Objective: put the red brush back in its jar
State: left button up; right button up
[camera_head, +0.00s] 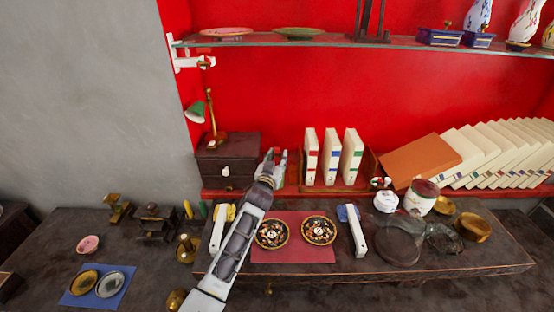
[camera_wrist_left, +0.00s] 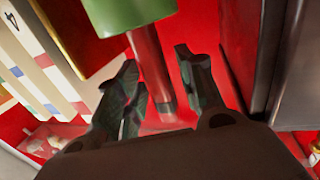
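My left gripper (camera_head: 273,157) is at the back, between the dark box and the upright books. In the left wrist view its fingers (camera_wrist_left: 163,92) are apart. A reddish-brown rod (camera_wrist_left: 146,58) runs down from a green round piece (camera_wrist_left: 125,12) and reaches between the fingers, with a gap to the right finger. It may be the red brush, but I cannot tell for sure. No jar around it can be made out; the arm hides that spot in the head view. A white jar with a dark red top (camera_head: 420,199) stands at the right. My right gripper is not in view.
The dark box (camera_head: 228,160) with a green lamp (camera_head: 196,111) is close on the left. Upright white books (camera_head: 331,157) stand close on the right. A glass shelf (camera_head: 340,41) hangs above. A red mat (camera_head: 290,256) with two round dishes lies in front.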

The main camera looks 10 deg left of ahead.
pick_arm(q)
jog(key=shift+r, duration=0.2)
jog(key=shift+s+f, duration=0.15)
jog(key=shift+s, duration=0.65)
jog(key=s, duration=1)
jog(key=shift+s+a, duration=0.2)
jog(key=shift+a, duration=0.15)
dwell(5.7)
